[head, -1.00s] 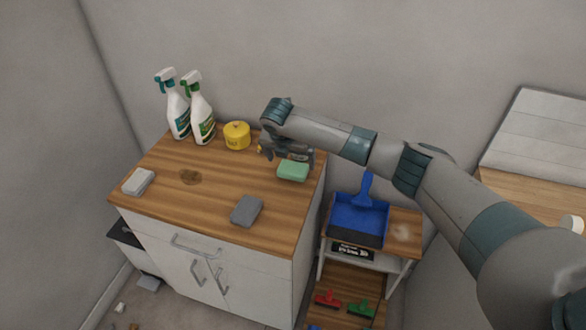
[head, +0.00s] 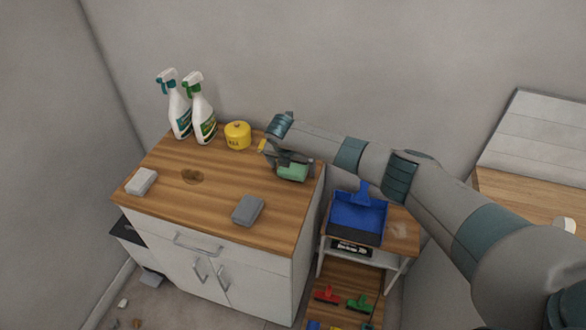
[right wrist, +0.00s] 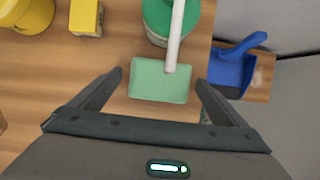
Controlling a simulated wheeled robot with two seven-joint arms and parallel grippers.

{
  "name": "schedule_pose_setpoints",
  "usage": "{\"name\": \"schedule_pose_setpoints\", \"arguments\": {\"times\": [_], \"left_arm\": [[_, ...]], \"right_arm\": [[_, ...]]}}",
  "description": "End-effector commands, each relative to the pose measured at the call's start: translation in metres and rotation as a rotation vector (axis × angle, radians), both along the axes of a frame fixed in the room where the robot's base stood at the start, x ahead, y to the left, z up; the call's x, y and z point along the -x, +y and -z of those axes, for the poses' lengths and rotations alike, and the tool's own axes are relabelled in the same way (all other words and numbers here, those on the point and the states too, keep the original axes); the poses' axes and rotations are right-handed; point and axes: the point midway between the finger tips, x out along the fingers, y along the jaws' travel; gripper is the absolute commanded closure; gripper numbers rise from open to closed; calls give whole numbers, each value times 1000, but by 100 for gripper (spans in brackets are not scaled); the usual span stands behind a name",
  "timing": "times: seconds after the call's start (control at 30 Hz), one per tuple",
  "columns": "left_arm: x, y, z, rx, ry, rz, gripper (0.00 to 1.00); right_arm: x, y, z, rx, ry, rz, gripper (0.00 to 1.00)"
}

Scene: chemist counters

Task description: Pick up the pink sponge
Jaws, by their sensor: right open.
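I see no pink sponge in either view. A light green block like a sponge (head: 292,174) lies near the right edge of the wooden counter top (head: 215,185). My right gripper (head: 287,162) is just above it and partly covers it. In the right wrist view the green sponge (right wrist: 158,84) lies between the two fingers of the open right gripper (right wrist: 159,77), with gaps on both sides. A grey sponge-like block (head: 248,210) is near the front edge, and a whitish one (head: 141,181) at the left. My left gripper is out of view.
Two spray bottles (head: 203,122) and a yellow canister (head: 238,136) stand at the back. In the right wrist view, a white rod (right wrist: 175,38) with a green round base (right wrist: 157,18) and a yellow box (right wrist: 86,17) are beyond the sponge. A blue dustpan (head: 358,217) lies to the right.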

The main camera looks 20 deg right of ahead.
Motion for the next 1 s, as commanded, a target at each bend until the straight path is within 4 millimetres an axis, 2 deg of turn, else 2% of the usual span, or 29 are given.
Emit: {"name": "schedule_pose_setpoints", "arguments": {"times": [0.47,0.53,0.67,1.0], "left_arm": [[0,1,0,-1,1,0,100],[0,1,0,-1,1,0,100],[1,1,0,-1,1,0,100],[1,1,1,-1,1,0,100]], "right_arm": [[0,0,1,0,0,0,4],[-1,0,1,0,0,0,16],[0,0,1,0,0,0,47],[0,0,1,0,0,0,48]]}}
